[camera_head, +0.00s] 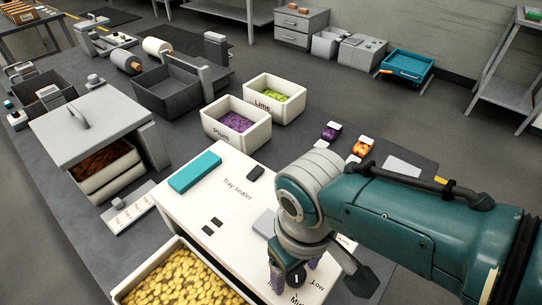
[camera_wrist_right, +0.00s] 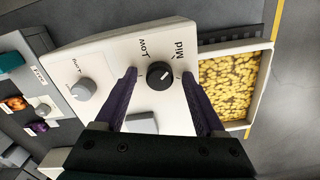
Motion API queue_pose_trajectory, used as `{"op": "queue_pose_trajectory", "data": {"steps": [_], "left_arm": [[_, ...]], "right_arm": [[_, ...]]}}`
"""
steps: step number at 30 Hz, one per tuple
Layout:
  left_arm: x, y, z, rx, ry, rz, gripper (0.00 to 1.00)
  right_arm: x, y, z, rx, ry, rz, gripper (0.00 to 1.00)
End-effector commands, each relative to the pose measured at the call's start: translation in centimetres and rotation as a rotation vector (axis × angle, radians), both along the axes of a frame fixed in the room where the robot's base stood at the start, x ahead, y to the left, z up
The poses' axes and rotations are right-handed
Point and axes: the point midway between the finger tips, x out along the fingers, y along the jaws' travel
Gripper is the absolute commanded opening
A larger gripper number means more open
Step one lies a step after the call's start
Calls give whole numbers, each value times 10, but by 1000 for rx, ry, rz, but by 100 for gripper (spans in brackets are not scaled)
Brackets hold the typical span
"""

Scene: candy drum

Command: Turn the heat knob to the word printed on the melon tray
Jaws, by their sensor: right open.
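The heat knob is a black round dial (camera_head: 297,277) on the white tray sealer (camera_head: 205,190); it also shows in the right wrist view (camera_wrist_right: 159,74). The words Low and Mid are printed beside it; a third word is partly hidden in the head view. A pale mark shows on the knob, but I cannot tell exactly where it points. My right gripper (camera_head: 295,270) is open, its purple fingers on either side of the knob, apart from it in the wrist view (camera_wrist_right: 160,75). A tray of yellow candy (camera_head: 121,293) stands beside the sealer; no word on it is readable. My left gripper is out of view.
White trays marked Plum (camera_head: 258,138) and Lime (camera_head: 284,117) stand behind the sealer. A grey knob (camera_wrist_right: 82,89) sits left of the black one in the wrist view. A teal block (camera_head: 195,172) lies on the sealer. A grey bin (camera_head: 180,112) stands further back.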

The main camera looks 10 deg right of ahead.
Motion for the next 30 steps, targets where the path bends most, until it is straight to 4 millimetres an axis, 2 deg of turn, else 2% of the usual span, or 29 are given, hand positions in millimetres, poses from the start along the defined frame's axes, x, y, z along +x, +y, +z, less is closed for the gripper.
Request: {"op": "queue_pose_trajectory", "data": {"steps": [5, 12, 18, 23, 30], "left_arm": [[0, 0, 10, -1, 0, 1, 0], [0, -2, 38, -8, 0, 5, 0], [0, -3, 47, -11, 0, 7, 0], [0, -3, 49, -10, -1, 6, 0], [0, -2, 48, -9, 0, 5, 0]], "right_arm": [[0, 0, 13, 0, 0, 0, 72], [0, 0, 62, 0, -3, -1, 72], [1, 0, 90, 0, -3, 0, 72], [0, 0, 99, 0, 0, 0, 72], [0, 0, 99, 0, 1, 0, 72]]}}
